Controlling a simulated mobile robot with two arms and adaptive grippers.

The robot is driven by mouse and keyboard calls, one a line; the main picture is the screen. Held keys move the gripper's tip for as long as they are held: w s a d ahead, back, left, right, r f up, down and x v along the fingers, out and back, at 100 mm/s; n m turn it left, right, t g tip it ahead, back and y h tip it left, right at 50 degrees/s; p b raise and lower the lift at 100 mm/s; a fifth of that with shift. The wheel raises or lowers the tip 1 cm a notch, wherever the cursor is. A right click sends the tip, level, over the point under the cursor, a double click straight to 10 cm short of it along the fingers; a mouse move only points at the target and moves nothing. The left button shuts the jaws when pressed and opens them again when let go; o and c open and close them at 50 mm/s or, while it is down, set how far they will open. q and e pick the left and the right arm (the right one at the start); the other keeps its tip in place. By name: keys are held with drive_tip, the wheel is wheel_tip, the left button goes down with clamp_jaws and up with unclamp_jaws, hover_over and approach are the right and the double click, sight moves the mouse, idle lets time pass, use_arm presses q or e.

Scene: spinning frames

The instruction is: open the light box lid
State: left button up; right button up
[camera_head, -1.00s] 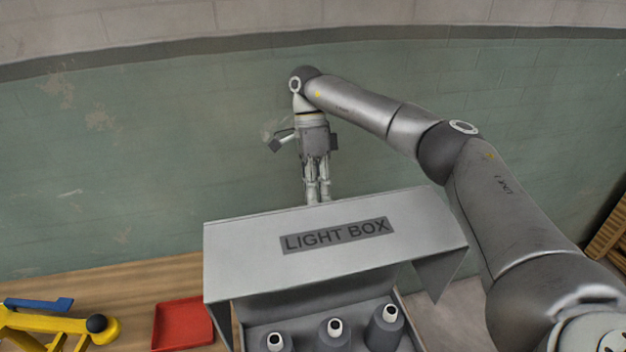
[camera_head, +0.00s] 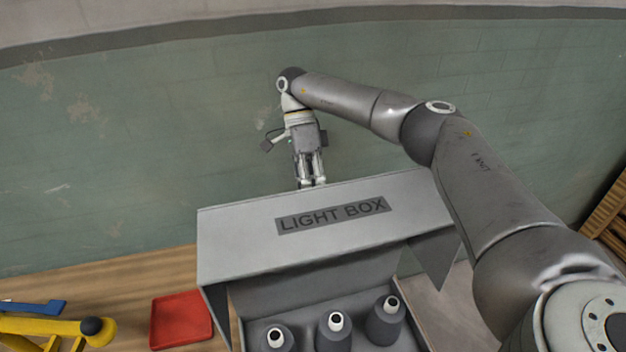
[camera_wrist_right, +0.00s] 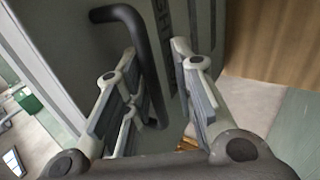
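The light box lid (camera_head: 245,240) is a grey panel with a dark "LIGHT BOX" label. It stands raised and tilted over the grey box (camera_head: 402,278), whose inside shows below it. My right gripper (camera_head: 312,184) points down just behind the lid's far edge. In the right wrist view its fingers (camera_wrist_right: 155,68) are spread apart. A dark curved handle (camera_wrist_right: 138,45) on a grey panel with lettering lies between them, nearer the left finger, with a gap to the right one. I cannot tell if a finger touches the lid. My left gripper is not in view.
Several dark bobbins (camera_head: 336,325) with white tops stand in the box. A red tray (camera_head: 181,320) and a yellow and blue tool (camera_head: 50,325) lie on the wooden table (camera_head: 130,285) to the left. A green wall (camera_head: 150,150) rises behind.

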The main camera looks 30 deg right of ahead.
drive_tip(key=shift+o, duration=0.5)
drive_tip(key=shift+w, duration=0.3)
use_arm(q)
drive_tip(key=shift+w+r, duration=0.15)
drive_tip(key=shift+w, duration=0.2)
use_arm(e)
wheel_tip(320, 180, up, 10)
drive_tip(key=shift+d+r, duration=0.2)
drive_tip(key=shift+d, duration=0.05)
